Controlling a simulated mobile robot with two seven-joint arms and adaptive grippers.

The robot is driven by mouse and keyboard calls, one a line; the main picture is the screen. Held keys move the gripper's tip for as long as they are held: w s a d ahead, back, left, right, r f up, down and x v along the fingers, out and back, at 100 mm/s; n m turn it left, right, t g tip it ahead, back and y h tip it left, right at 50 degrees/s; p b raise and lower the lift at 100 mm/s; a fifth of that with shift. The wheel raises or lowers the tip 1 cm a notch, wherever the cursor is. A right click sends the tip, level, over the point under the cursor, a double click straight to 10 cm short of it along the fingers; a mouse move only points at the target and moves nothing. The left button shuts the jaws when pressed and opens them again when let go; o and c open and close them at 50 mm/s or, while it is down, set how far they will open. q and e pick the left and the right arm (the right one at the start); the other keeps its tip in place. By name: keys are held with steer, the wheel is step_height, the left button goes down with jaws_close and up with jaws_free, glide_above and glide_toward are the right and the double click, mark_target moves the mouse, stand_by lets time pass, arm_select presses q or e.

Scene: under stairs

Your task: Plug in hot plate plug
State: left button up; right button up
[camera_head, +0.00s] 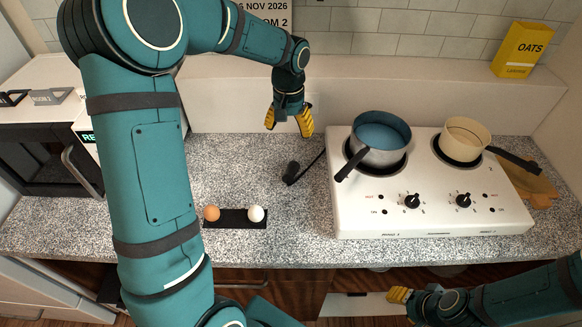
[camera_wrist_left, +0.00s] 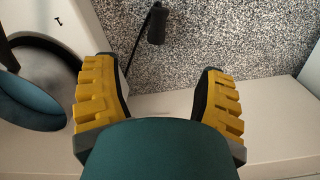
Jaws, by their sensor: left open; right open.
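The white hot plate (camera_head: 350,205) stands on the speckled counter at the right. Its black plug (camera_head: 291,174) lies on the counter just left of it, on a black cord. The plug also shows in the left wrist view (camera_wrist_left: 156,24), beyond my fingertips. My left gripper (camera_head: 289,130) is open and empty, pointing down above the counter behind the plug, not touching it. In the left wrist view its yellow fingers (camera_wrist_left: 158,82) are apart with bare counter between them. My right gripper (camera_head: 400,296) is at the lower right, in front of the counter, away from the plug. No socket can be made out.
A blue-lined pot (camera_head: 381,132) and a cream pan (camera_head: 467,137) sit on the hot plate. A black tray (camera_head: 235,224) holds a brown egg (camera_head: 211,213) and a white egg (camera_head: 256,213). A yellow oats box (camera_head: 522,50) stands on the back ledge (camera_head: 425,75).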

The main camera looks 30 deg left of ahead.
mark_target(289, 173)
arm_select(q)
steer(key=f+b, duration=0.1)
steer(key=f, duration=0.3)
steer(key=f+b, duration=0.2)
steer(key=f, duration=0.2)
steer(key=f+b, duration=0.1)
steer(key=f, duration=0.3)
steer(key=shift+s+d+f, duration=0.25)
steer(key=shift+s, duration=0.1)
steer(key=shift+s+f, duration=0.1)
steer(key=shift+f, duration=0.55)
step_height(289, 173, down, 4)
steer(key=shift+f+b, duration=0.15)
steer(key=shift+b, duration=0.4)
jaws_close()
arm_select(e)
step_height(289, 173, down, 7)
steer(key=s, duration=0.1)
steer(key=shift+s, duration=0.25)
